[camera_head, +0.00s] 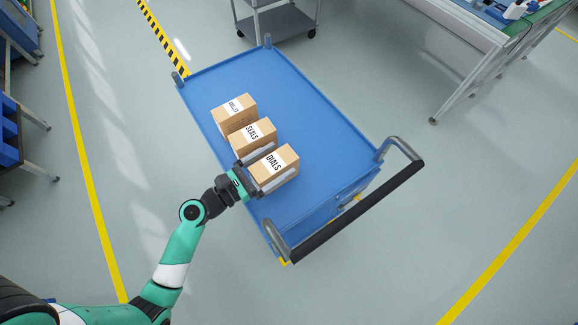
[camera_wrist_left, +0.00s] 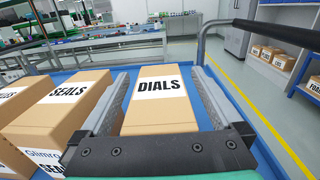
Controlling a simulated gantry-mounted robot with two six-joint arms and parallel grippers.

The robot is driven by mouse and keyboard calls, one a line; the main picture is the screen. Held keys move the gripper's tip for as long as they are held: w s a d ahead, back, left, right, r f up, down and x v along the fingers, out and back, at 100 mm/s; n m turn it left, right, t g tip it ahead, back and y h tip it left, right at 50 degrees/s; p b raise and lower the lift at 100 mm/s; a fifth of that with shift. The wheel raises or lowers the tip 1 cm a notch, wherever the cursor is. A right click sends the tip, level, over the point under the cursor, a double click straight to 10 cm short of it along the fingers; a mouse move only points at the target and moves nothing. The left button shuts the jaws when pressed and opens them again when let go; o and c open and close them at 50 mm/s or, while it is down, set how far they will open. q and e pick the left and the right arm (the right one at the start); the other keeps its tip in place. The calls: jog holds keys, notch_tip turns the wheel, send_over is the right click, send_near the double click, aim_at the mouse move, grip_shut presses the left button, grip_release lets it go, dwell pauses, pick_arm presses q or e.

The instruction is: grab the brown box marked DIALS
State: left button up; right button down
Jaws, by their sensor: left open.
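The brown box marked DIALS (camera_head: 273,168) sits on the blue cart (camera_head: 313,104), nearest the cart's handle in a row of boxes. It has a white label with black letters and also shows in the left wrist view (camera_wrist_left: 160,104). My left gripper (camera_head: 262,165) is open, with one finger on each side of the DIALS box. In the left wrist view a narrow gap shows between the box and the fingers (camera_wrist_left: 158,98). The lower part of the box is hidden by the gripper. My right gripper is not in view.
The brown box marked SEALS (camera_head: 252,137) stands close beside the left gripper's far finger. Another brown box (camera_head: 234,113) stands beyond it. The cart's black handle (camera_head: 360,210) rises at its near right end. The cart's right half is bare.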

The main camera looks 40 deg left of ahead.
pick_arm(q)
jog(key=shift+w, duration=0.2)
jog(key=shift+s, duration=0.25)
jog(key=shift+s+a, duration=0.1)
jog(key=shift+s, duration=0.1)
jog(key=shift+c, duration=0.7)
jog(key=shift+w, duration=0.1)
jog(key=c, duration=0.5)
grip_shut()
jog(key=shift+r, duration=0.15)
